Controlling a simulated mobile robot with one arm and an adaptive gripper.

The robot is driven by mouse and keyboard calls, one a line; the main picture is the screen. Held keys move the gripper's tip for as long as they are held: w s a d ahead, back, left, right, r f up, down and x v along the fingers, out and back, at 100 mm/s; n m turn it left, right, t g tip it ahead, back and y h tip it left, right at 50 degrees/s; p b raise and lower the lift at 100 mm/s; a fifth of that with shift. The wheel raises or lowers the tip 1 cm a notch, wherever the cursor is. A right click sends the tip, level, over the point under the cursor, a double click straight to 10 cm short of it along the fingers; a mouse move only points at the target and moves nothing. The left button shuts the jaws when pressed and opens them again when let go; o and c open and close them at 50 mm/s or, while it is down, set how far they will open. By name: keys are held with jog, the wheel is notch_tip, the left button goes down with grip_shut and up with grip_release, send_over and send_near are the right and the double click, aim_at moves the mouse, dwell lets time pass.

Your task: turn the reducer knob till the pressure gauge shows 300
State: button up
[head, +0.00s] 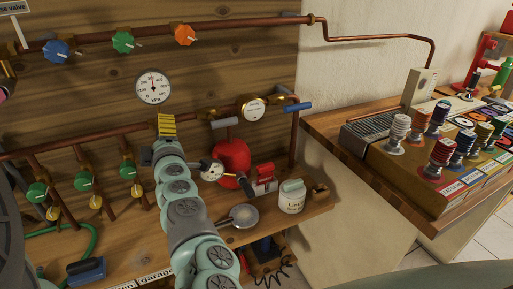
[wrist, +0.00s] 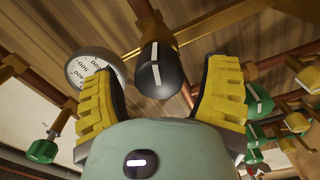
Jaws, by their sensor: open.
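The reducer knob (wrist: 155,72) is black with a white stripe and shows in the wrist view on a brass fitting. It sits between the two yellow fingers of my gripper (wrist: 165,78), with a gap on each side. In the head view my gripper (head: 167,124) is just below the pressure gauge and hides the knob. The gauge (wrist: 90,68) also shows in the wrist view, inverted and partly behind the left finger.
Blue (head: 56,50), green (head: 124,42) and orange (head: 185,34) knobs line the upper pipe. Several green valves (head: 83,181) hang at left. A red vessel (head: 234,160), a second gauge (head: 253,109) and a white tin (head: 292,197) are right of my arm.

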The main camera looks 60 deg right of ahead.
jog(key=shift+s, duration=0.1)
jog(key=v, duration=1.2)
dwell(0.4)
